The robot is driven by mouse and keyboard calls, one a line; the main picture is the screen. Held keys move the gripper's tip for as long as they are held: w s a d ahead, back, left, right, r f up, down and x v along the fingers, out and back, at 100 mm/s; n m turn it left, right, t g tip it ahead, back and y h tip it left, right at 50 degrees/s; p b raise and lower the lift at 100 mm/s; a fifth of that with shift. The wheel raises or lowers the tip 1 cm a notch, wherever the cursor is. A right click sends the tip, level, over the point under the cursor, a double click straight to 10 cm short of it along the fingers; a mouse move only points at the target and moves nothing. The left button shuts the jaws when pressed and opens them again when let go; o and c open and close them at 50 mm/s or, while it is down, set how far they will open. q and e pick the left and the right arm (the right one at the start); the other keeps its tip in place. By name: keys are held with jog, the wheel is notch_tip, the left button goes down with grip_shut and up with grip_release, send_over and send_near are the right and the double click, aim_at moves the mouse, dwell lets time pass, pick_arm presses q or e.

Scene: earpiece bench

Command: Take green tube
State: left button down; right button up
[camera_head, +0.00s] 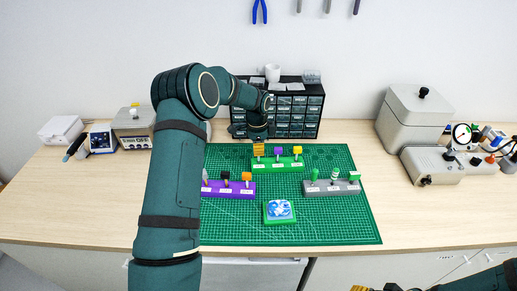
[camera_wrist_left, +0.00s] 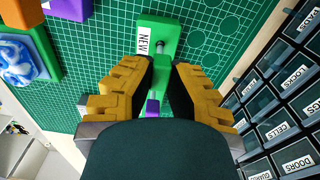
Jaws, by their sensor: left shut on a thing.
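My left gripper (camera_head: 258,150) is over the left end of the green rack (camera_head: 290,165). In the left wrist view its yellow fingers (camera_wrist_left: 160,85) close around a narrow green piece, which looks like a green tube but is mostly hidden. Beside it on the green rack (camera_wrist_left: 155,30) are a "NEW" label and a small dark peg or hole. A purple top (camera_head: 278,151) and a yellow top (camera_head: 298,150) stand to the right. A green tube (camera_head: 314,175) stands in the grey rack (camera_head: 330,189). My right gripper (camera_head: 362,289) barely shows at the bottom edge.
A purple rack (camera_head: 235,190) stands left on the green mat (camera_head: 345,230), partly behind my left arm. A blue-and-white pad (camera_head: 280,210) lies at the front. The black drawer cabinet (camera_head: 315,118) is close behind the gripper. Grey machines (camera_head: 415,120) stand at right.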

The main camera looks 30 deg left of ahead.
pick_arm(q)
jog(key=shift+r+p, duration=0.65)
jog(key=shift+r, duration=0.65)
jog(key=shift+r+p, duration=1.4)
jog(key=shift+r, duration=1.05)
